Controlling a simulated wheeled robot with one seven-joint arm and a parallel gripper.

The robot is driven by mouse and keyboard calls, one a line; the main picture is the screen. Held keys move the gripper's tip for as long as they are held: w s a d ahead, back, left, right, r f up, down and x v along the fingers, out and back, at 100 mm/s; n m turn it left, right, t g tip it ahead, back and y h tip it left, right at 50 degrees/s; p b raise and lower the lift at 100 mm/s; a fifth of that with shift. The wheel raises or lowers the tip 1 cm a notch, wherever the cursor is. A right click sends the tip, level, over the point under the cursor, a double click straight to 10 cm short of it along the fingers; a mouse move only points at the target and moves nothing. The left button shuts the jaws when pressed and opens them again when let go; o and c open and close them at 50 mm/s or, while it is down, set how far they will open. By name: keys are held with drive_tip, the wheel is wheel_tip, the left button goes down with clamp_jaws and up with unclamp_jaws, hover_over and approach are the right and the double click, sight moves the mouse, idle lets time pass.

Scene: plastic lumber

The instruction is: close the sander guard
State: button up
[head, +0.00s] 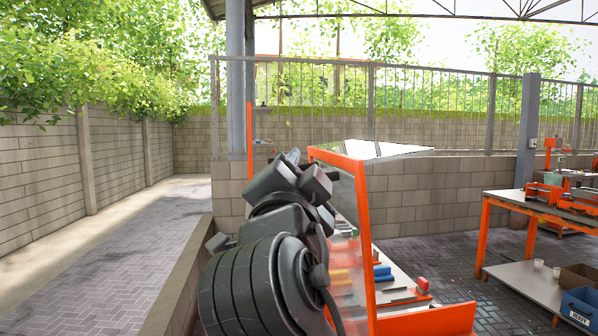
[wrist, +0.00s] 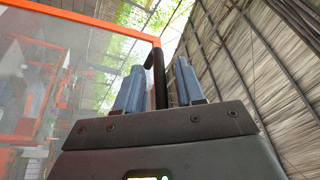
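The sander guard is a clear panel in an orange frame (head: 362,225), standing upright beside my arm in the head view. In the wrist view its orange frame (wrist: 100,24) and clear pane (wrist: 50,85) fill the left side. A black bar-like handle (wrist: 159,82) with a bent top shows at the frame's right edge. My gripper (wrist: 160,80) has its two blue-grey fingers apart, one on each side of the handle. Narrow gaps show between the handle and both fingers. In the head view my gripper (head: 293,155) is mostly hidden behind my own wrist, and contact cannot be seen there.
Behind the guard is a bench with coloured blocks (head: 383,273) on it. A low wall (head: 185,275) runs along the left, with a paved path beyond. An orange workbench (head: 485,235) stands at the right, with a blue bin (head: 580,307) below. Paved floor between is clear.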

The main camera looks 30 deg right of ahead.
clamp_jaws()
drive_tip(key=shift+d, duration=0.1)
idle(0.5)
